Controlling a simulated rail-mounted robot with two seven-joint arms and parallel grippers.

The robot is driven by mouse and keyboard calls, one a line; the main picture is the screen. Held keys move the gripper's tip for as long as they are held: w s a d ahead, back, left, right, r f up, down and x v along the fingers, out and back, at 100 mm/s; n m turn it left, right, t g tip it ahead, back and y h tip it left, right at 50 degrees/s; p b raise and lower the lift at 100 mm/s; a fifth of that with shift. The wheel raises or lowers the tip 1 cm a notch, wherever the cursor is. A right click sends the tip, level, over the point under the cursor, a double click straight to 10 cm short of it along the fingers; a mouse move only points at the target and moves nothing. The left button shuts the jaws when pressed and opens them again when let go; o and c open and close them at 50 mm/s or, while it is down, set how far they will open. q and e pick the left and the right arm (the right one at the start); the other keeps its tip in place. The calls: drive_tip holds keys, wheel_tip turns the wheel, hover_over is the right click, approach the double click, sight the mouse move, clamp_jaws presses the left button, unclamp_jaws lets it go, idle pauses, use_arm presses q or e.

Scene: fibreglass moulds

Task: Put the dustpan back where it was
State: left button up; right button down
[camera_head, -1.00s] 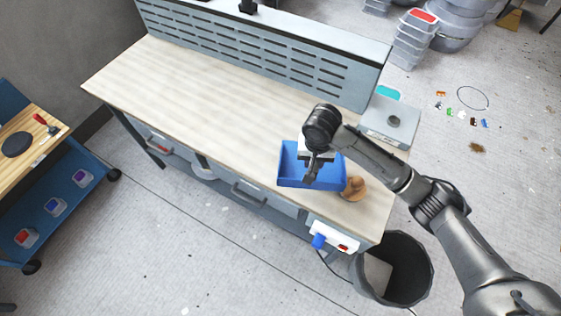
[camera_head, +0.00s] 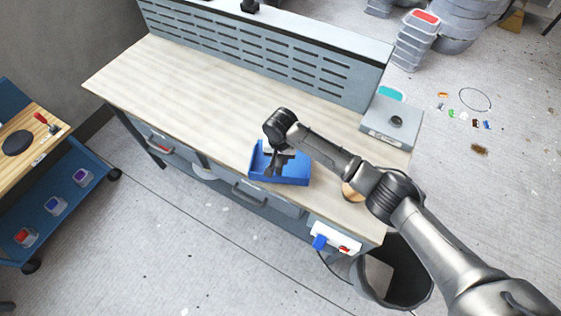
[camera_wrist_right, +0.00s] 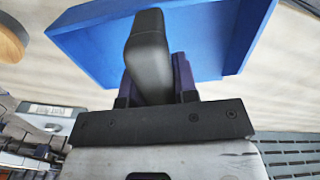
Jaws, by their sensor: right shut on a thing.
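The blue dustpan (camera_head: 298,174) is over the front part of the wooden-topped workbench (camera_head: 200,90); I cannot tell whether it touches the top. My right gripper (camera_head: 273,168) is at the dustpan's left half and is shut on it. In the right wrist view the blue pan (camera_wrist_right: 90,45) spreads beyond the fingers, and its dark handle (camera_wrist_right: 148,55) lies between them. My left gripper is not in view.
A brown object (camera_head: 350,192) sits at the bench's front right, partly hidden by my right arm. A grey scale-like box (camera_head: 390,122) stands at the right end. A slotted panel (camera_head: 270,50) lines the back. The bench's left half is clear.

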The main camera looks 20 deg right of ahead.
wheel_tip(320, 180, down, 3)
drive_tip(key=shift+f, duration=0.15)
idle(0.3)
drive_tip(key=c, duration=0.9)
unclamp_jaws()
drive_tip(key=shift+f, duration=0.1)
drive_tip(key=shift+r, duration=0.2)
wheel_tip(320, 180, up, 12)
drive_tip(key=shift+p, duration=0.4)
